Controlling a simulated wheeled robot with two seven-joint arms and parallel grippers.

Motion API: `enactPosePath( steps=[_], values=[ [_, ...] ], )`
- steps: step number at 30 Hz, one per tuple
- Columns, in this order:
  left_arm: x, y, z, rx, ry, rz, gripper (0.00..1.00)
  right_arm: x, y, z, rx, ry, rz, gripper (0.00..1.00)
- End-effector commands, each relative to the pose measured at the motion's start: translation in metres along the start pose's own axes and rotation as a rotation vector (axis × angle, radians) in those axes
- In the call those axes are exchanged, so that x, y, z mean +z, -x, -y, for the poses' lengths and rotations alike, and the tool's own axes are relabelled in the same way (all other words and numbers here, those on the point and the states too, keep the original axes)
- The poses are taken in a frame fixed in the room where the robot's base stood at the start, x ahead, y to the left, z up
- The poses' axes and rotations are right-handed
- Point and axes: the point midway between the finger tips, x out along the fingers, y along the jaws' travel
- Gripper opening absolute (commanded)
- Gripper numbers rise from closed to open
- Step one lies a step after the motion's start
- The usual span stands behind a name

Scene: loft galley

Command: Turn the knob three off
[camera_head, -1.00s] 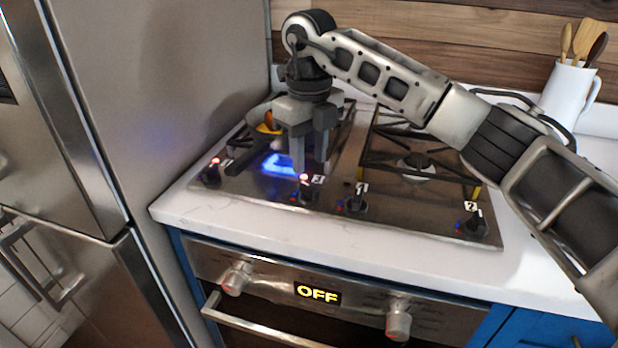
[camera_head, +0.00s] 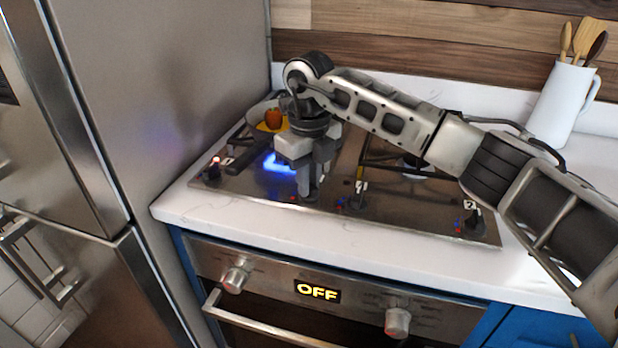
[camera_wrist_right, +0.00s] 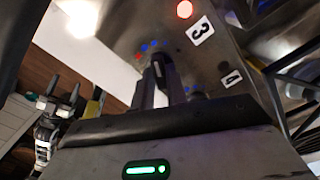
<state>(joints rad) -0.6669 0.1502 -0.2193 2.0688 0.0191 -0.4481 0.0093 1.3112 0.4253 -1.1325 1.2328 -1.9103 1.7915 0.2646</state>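The cooktop (camera_head: 400,215) has black knobs along its front edge. My right gripper (camera_head: 308,190) reaches down to the knob labelled 3 and hides most of it in the head view. In the right wrist view my right gripper's fingers (camera_wrist_right: 160,85) are close together around the dark knob three (camera_wrist_right: 158,62). The label 3 (camera_wrist_right: 201,30) and a lit red light (camera_wrist_right: 184,9) are beside it. A blue flame (camera_head: 277,163) burns behind my right gripper. My left gripper is out of the head view; it shows at the left of the right wrist view (camera_wrist_right: 62,95), fingers apart and empty.
A pan (camera_head: 254,114) with orange-red food sits on the back left burner. The left knob (camera_head: 211,172) has a lit red light. Knobs one (camera_head: 357,198) and two (camera_head: 474,218) stand to the right. The fridge (camera_head: 170,90) borders the left; a utensil jug (camera_head: 560,100) stands back right.

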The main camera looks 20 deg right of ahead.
Motion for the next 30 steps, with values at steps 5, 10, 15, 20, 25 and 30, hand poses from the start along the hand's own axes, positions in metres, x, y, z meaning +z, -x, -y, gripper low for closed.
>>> enactPosePath(
  steps=[5,10,15,20,25,30],
  values=[
    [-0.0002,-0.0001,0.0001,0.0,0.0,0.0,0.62,0.0,0.0007,0.0001,0.0,-0.015,0.0,0.0],
    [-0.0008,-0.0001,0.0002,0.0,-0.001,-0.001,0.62,0.0001,0.0011,0.0002,0.0,-0.073,0.0,0.0],
    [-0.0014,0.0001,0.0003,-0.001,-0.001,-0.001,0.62,0.0001,0.0014,0.0005,-0.001,-0.185,0.0,0.0],
    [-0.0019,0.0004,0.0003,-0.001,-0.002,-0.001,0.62,0.0001,0.0018,0.0007,-0.001,-0.328,0.001,0.0],
    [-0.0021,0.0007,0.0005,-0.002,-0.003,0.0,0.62,0.0001,0.0016,0.0007,-0.001,-0.489,0.0,0.0],
    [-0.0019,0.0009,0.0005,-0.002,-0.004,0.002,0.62,0.0002,0.0018,0.0006,0.0,-0.649,0.001,0.0]
  ],
)
